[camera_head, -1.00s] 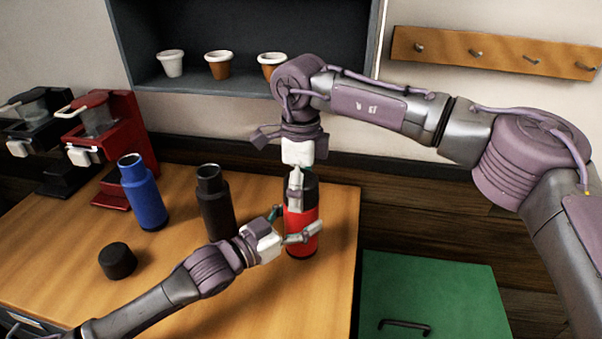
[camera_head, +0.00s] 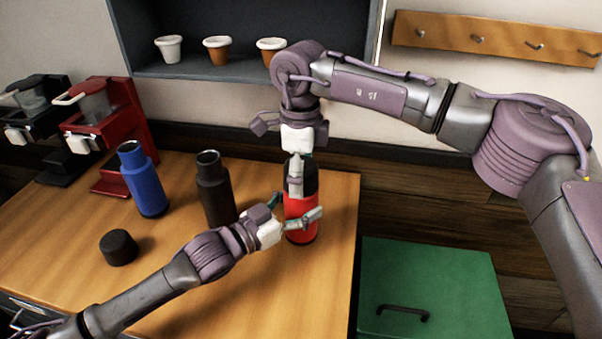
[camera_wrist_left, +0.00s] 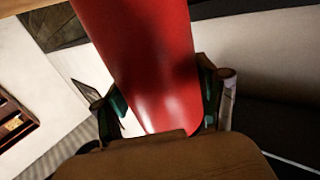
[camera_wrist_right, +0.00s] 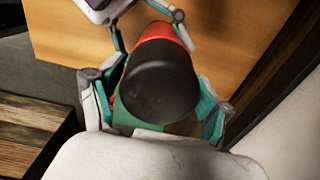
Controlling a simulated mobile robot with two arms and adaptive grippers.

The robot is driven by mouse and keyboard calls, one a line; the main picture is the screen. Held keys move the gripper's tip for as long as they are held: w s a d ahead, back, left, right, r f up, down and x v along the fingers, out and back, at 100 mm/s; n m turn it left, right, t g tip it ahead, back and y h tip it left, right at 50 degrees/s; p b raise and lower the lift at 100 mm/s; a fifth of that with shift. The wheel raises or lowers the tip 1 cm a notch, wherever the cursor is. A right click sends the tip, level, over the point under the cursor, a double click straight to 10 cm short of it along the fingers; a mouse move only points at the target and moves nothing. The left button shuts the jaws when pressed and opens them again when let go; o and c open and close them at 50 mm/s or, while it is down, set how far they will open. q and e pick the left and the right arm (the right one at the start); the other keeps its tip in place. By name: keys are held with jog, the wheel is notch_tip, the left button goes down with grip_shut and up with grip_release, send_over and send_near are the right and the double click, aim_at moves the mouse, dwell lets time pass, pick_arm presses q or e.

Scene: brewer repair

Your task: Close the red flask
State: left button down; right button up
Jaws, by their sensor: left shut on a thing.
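The red flask (camera_head: 301,207) stands upright near the right edge of the wooden table, with a red body and a black top. My left gripper (camera_head: 296,208) is shut around its red body from the side; the red wall fills the left wrist view (camera_wrist_left: 145,60) between the fingers. My right gripper (camera_head: 296,178) points down over the black lid (camera_wrist_right: 158,82) on top of the flask. In the right wrist view its fingers (camera_wrist_right: 158,98) lie against both sides of the lid. The seam between lid and flask is hidden, so I cannot tell how tightly it sits.
A blue flask (camera_head: 146,183) and a black flask (camera_head: 214,190) stand open to the left. A loose black lid (camera_head: 118,247) lies in front of them. Red (camera_head: 105,130) and black coffee makers stand at the back left. A green cabinet (camera_head: 440,285) is at the right.

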jog(key=shift+o, duration=1.2)
notch_tip(320, 180, up, 12)
jog(key=shift+r, duration=0.1)
pick_arm(q)
grip_release()
